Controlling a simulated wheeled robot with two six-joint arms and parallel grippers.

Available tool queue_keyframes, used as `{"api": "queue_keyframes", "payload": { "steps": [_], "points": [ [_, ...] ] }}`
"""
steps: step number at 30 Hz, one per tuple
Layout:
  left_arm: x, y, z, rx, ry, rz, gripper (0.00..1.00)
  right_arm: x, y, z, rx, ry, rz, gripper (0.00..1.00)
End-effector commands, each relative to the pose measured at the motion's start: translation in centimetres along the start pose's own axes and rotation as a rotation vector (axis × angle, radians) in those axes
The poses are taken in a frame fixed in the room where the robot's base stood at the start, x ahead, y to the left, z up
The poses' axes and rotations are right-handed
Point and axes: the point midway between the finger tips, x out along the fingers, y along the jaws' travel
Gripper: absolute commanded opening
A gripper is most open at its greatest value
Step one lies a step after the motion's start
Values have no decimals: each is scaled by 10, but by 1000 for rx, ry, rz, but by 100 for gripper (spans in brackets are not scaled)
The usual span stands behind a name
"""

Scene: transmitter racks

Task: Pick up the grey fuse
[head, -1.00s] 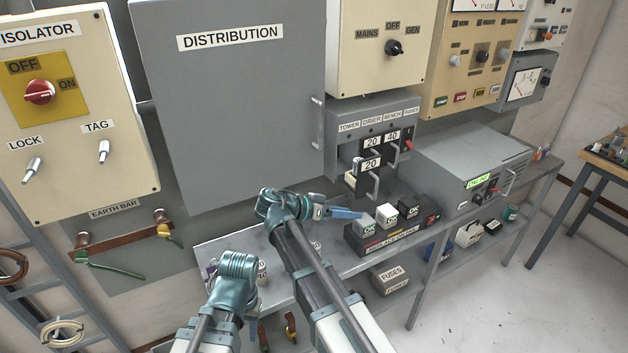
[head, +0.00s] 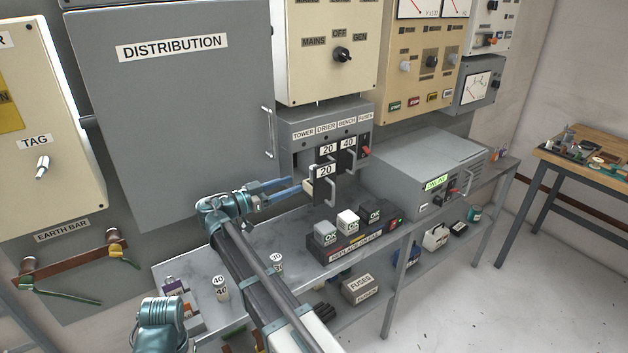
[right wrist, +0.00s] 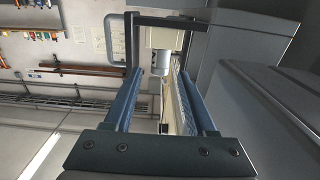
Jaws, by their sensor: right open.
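In the head view the carrier labelled 20 (head: 325,171) hangs out of the grey fuse panel (head: 297,146); the fuse itself is hard to make out there. My right gripper (head: 297,184) is open, its blue fingers just left of this carrier. They also show in the right wrist view (right wrist: 157,78). My left arm's wrist shows at lower left, its fingers unseen.
White fuses marked 40 (head: 220,290) and 30 (head: 278,263) stand on the grey bench (head: 185,262). A dark box with OK blocks (head: 347,222) sits at the bench's front edge. The grey online unit (head: 425,170) stands right of the panel.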

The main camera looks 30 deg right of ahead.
Motion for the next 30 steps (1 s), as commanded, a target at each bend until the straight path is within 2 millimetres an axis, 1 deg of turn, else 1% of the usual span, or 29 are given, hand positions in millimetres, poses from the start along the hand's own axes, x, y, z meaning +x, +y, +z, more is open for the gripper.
{"api": "queue_keyframes", "payload": {
  "steps": [1, 3, 6, 13, 16, 20, 25, 27, 30],
  "points": [
    [0, 0, 0, 0, 0, 0, 42, 8, 0, 0, 0, 0, 3, 56],
    [0, 0, 0, 0, 0, 0, 42, 16, 0, 0, 0, 0, 1, 56],
    [0, 0, 0, 0, 0, 0, 42, 24, 0, 0, -1, -1, 1, 56],
    [0, 0, 0, 0, 0, 0, 42, 27, 0, 0, -1, -1, -1, 56],
    [1, 0, 0, 0, 0, 0, 42, 32, -1, 2, -1, -1, 0, 56],
    [4, 0, 0, 0, 0, 0, 42, 47, -2, 4, -1, -1, 2, 56],
    [4, 0, 0, 0, 0, 0, 42, 72, -2, 4, -1, -1, 2, 56],
    [4, 0, 0, 0, 0, 0, 42, 77, -2, 4, -1, -1, 1, 56],
    [4, 0, 0, 0, 0, 0, 42, 78, -2, 4, -1, -1, 0, 56]
  ]
}}
